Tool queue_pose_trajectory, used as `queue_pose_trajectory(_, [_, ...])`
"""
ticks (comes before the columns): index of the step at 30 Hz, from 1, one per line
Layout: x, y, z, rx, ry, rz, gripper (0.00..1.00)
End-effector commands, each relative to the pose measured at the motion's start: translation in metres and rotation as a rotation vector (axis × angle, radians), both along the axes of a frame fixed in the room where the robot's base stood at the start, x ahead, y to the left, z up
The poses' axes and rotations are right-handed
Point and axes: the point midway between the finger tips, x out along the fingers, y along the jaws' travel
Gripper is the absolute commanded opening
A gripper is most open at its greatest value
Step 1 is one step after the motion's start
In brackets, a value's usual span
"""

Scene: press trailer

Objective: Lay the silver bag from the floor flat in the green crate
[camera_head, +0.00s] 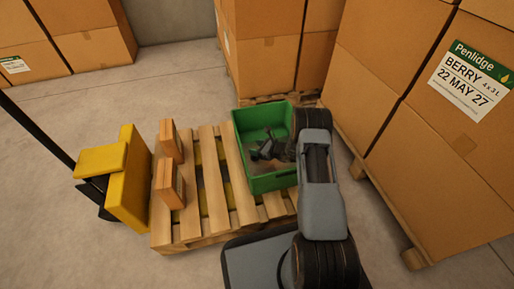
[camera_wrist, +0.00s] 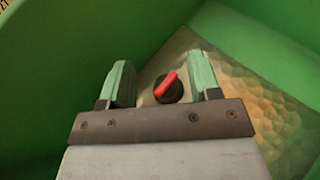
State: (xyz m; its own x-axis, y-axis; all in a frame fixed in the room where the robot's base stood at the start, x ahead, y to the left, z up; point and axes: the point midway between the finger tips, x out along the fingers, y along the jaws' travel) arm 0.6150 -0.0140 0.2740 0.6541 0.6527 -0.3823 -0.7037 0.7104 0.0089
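The green crate (camera_head: 262,183) stands on the wooden pallet, and my gripper (camera_head: 262,153) reaches down into it. In the wrist view the crate's green walls (camera_wrist: 60,50) surround my gripper (camera_wrist: 162,82). The silver bag (camera_wrist: 275,108), a crinkled shiny sheet with a brownish tint, lies low inside the crate. Its black spout with a red tab (camera_wrist: 168,88) shows between my two fingers, with gaps on both sides. My gripper is open and holds nothing. Part of the bag is hidden under the gripper. In the head view the arm hides much of the crate's inside.
Large carton stacks (camera_head: 420,110) stand close on the right and behind (camera_head: 265,50). Bare floor (camera_head: 60,230) lies at front left.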

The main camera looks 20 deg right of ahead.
Motion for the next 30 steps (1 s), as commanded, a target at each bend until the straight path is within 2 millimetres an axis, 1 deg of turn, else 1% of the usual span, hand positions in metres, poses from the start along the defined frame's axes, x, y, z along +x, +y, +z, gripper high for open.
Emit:
queue_pose_trajectory(8, [0.0, 0.0, 0.002, -0.001, -0.001, 0.0, 0.58])
queue_pose_trajectory(12, [0.0, -0.001, 0.016, -0.001, -0.002, 0.0, 0.58])
queue_pose_trajectory(24, [-0.052, -0.053, 0.047, 0.0, 0.001, -0.004, 0.58])
queue_pose_trajectory(30, [-0.07, -0.07, 0.055, 0.001, 0.001, -0.002, 0.58])
